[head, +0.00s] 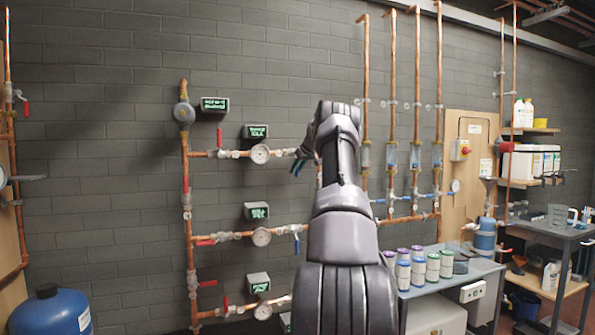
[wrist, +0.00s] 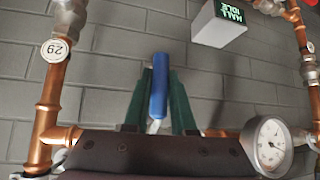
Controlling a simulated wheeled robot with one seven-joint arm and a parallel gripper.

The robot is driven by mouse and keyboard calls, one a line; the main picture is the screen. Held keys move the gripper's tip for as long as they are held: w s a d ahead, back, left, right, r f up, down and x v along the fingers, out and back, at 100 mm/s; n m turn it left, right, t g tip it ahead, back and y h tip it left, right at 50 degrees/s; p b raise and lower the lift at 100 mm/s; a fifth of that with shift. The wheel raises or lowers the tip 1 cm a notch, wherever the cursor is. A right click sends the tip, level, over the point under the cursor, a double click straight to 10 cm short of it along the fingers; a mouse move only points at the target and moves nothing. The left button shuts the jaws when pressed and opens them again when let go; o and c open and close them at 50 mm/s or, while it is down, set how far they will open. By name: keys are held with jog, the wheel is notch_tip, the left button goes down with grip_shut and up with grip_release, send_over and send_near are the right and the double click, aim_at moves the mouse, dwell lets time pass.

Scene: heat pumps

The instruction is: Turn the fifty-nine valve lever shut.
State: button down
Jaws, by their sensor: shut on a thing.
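My gripper (head: 298,167) is at the right end of the upper horizontal copper pipe in the head view, just right of a round gauge (head: 260,154). In the wrist view its two green fingers (wrist: 157,98) stand either side of a blue lever (wrist: 159,86) and are shut on it. The lever points up in that view, and its lower end disappears behind the dark gripper body. A round tag (wrist: 55,49) hangs on the copper pipe at left, its number upside down and hard to read. My arm hides the pipe beyond the gripper in the head view.
Lower rows carry another blue lever (head: 297,240), red levers and gauges close below. A white box with a green display (wrist: 225,22) and a gauge (wrist: 269,145) are near my gripper. A bench with several canisters (head: 432,266) stands at right.

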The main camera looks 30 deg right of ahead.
jog(key=shift+a+f, duration=0.1)
jog(key=shift+f, duration=0.1)
jog(key=c, duration=0.8)
grip_release()
jog(key=shift+o, duration=0.2)
jog(key=shift+r, duration=0.1)
jog(key=v, duration=1)
jog(key=shift+s+r, duration=0.25)
